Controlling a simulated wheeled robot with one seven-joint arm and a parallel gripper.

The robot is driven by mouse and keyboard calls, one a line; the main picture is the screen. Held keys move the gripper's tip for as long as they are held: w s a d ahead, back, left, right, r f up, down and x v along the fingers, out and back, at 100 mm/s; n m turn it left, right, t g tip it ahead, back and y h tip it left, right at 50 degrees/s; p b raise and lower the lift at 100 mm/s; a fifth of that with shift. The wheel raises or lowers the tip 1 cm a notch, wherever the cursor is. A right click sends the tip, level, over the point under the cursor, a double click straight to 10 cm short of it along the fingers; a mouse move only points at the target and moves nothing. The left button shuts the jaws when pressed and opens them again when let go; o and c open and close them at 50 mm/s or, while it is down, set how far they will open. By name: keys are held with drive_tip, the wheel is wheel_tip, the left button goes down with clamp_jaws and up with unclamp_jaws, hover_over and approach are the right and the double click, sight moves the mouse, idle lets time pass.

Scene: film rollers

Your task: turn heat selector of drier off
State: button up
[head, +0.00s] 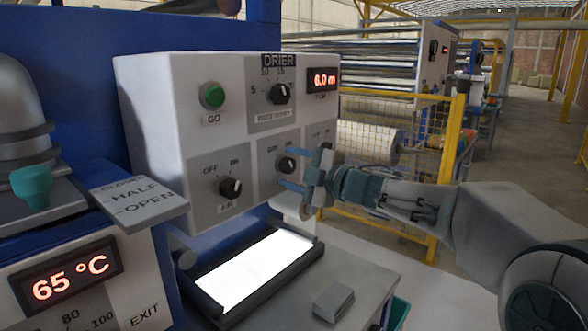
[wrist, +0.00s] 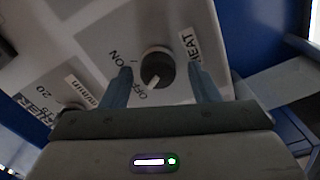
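The drier's heat selector is a black round knob (head: 287,163) on the white control box, with OFF visible at its upper left in the head view. The wrist view shows the knob (wrist: 155,68) close up, with ON, OFF and HEAT printed around it. Its pale pointer line slants down-left toward the OFF lettering. My gripper (head: 280,170) is open in front of the panel at the selector. In the wrist view my gripper (wrist: 160,85) has one finger on each side of the knob, with visible gaps. Whether the fingertips touch the panel cannot be told.
The AIR knob (head: 230,187) sits left of the selector; the speed knob (head: 279,94) and green GO button (head: 212,96) are above. A lit tray (head: 257,267) lies below. A yellow guard (head: 445,150) stands behind my arm.

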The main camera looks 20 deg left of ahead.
drive_tip(key=v, duration=1.4)
drive_tip(key=shift+b, duration=0.3)
